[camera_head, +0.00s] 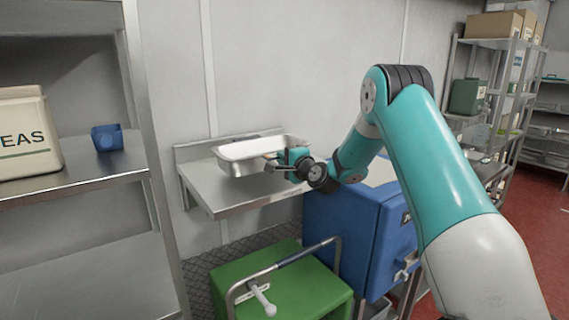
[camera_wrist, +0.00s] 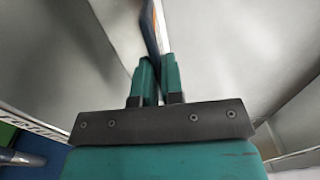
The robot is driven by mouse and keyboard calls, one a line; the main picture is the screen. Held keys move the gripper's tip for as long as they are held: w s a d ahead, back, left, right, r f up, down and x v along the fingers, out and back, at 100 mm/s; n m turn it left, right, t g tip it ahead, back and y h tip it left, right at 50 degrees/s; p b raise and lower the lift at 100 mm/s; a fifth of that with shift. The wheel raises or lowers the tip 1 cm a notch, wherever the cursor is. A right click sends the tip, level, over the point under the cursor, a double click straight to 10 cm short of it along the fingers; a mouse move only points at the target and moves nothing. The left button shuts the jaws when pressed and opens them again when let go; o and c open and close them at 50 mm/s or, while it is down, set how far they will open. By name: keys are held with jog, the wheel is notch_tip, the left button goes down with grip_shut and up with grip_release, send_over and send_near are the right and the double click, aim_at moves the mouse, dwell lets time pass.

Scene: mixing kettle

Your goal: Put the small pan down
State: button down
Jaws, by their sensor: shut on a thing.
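The small pan (camera_head: 255,158) is a pale, rectangular, open pan at the middle of the head view. It is over or on the steel wall shelf (camera_head: 232,204), about level. I cannot tell whether its base touches the shelf. My gripper (camera_head: 277,164) is at the pan's near right side and shut on its edge or handle. In the wrist view my gripper's green fingers (camera_wrist: 157,78) are close together on a thin upright edge (camera_wrist: 151,35), most likely the pan's. The exact grip is hidden between the fingers.
A blue cabinet (camera_head: 345,222) stands right of the shelf, under my arm. A green cart (camera_head: 285,285) with a bent metal handle stands below. At left, a metal rack (camera_head: 80,183) holds a pale box (camera_head: 25,135) and a blue cup (camera_head: 108,138). The shelf's front part is bare.

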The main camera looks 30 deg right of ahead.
jog(key=shift+f, duration=1.05)
jog(key=shift+f, duration=0.1)
jog(key=c, duration=1.6)
grip_release()
jog(key=shift+f, duration=0.15)
jog(key=shift+c, duration=0.2)
jog(key=o, duration=0.4)
